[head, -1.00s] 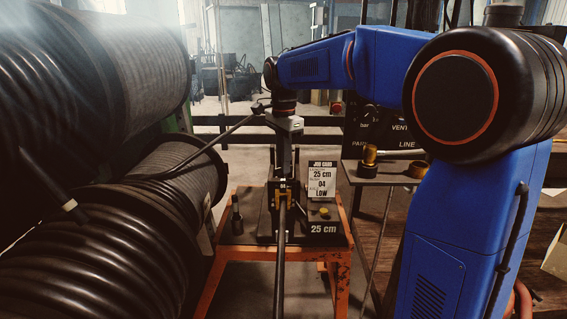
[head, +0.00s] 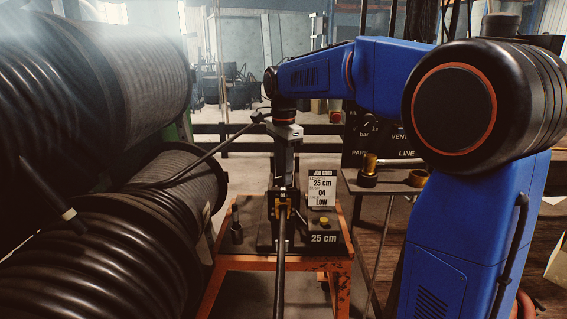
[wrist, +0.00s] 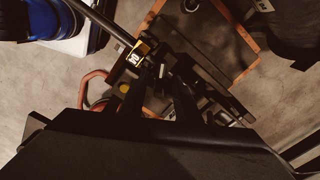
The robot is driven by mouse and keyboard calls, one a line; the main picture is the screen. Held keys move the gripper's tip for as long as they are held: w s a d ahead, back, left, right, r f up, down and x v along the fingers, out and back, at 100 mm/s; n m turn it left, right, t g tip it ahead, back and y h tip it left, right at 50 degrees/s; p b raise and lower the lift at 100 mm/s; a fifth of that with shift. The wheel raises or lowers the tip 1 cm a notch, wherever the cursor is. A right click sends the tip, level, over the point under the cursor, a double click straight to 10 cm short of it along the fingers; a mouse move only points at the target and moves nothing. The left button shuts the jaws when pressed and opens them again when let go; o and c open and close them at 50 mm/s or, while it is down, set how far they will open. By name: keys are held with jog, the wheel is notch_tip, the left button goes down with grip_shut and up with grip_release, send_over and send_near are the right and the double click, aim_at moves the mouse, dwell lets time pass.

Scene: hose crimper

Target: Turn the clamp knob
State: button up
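The black clamp (head: 271,208) stands on the orange-framed bench, with a yellow numbered tag (wrist: 138,52) on its hose side. A dark hose (head: 280,265) runs from it toward me. My gripper (head: 284,183) points straight down over the clamp, its tips at or just above the clamp's top. In the wrist view my gripper's two dark fingers (wrist: 163,82) reach toward the clamp with a narrow gap between them. I cannot make out the clamp knob; it may be hidden between or behind the fingers. Whether they touch or grip it is unclear.
A small black bottle-like item (head: 236,225) stands left. Large hose reels (head: 100,230) fill the left side. A gauge panel (head: 372,125) stands right.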

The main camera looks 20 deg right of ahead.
notch_tip(320, 180, up, 17)
jog(key=shift+r, duration=0.15)
dwell(0.5)
jog(key=s+d+f+n+t, duration=0.2)
jog(key=s+f+n, duration=0.5)
jog(key=s+f, duration=0.7)
jog(key=s+d+f+n+t, duration=0.2)
jog(key=s+d+f+n, duration=0.2)
jog(key=s+f+n, duration=0.4)
jog(key=s+f, duration=0.7)
jog(key=s, duration=0.4)
jog(key=shift+s+d+f+n+t, duration=0.25)
jog(key=shift+d+n+t, duration=0.05)
jog(key=shift+d+t, duration=0.1)
jog(key=shift+a, duration=0.2)
